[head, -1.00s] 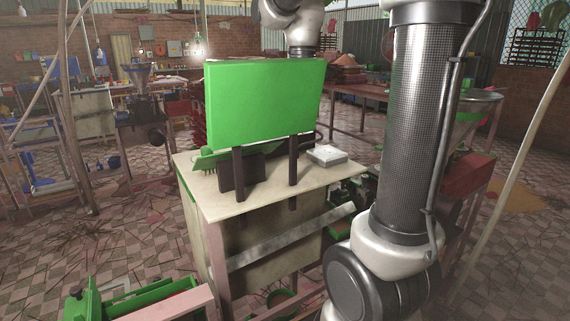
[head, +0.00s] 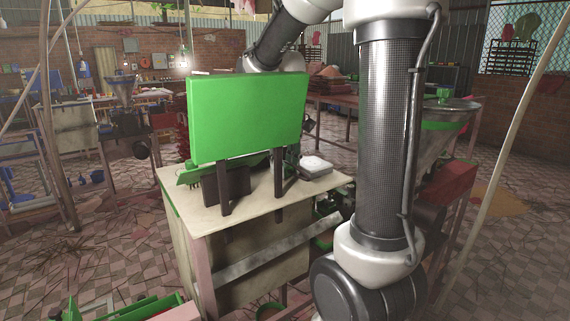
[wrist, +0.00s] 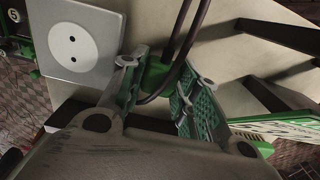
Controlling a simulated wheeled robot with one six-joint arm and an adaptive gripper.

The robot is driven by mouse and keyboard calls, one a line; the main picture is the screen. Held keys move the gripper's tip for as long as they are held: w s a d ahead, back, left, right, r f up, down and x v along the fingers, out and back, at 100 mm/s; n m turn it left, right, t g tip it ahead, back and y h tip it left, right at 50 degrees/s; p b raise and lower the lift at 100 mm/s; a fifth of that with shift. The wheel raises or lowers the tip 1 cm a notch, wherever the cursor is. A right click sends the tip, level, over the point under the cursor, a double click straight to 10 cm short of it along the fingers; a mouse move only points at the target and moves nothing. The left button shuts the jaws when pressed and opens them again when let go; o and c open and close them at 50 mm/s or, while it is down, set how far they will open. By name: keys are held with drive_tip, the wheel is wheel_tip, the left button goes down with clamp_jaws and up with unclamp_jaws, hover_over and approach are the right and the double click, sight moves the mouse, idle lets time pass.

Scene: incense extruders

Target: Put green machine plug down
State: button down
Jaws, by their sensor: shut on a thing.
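The green machine plug (wrist: 156,74) sits between the fingers of my gripper (wrist: 158,82) in the wrist view, with a dark cable looping up from it. The gripper is shut on it. A white square socket (wrist: 80,42) with two round holes is beside the plug on the left, apart from it. The socket also lies on the light tabletop (head: 225,211) in the head view (head: 314,164). There my gripper is mostly hidden behind the green panel (head: 247,117), just left of the socket. I cannot tell whether the plug touches the tabletop.
The green panel stands on dark legs (head: 224,190) at the table's front. A dark block stands beneath it. A metal funnel machine (head: 440,130) is to the right. Some bare tabletop shows at the front.

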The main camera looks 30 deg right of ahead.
drive_tip(key=shift+f, duration=0.4)
drive_tip(key=c, duration=1.1)
unclamp_jaws()
drive_tip(key=shift+o, duration=0.2)
wheel_tip(320, 180, up, 13)
drive_tip(key=shift+r, duration=0.15)
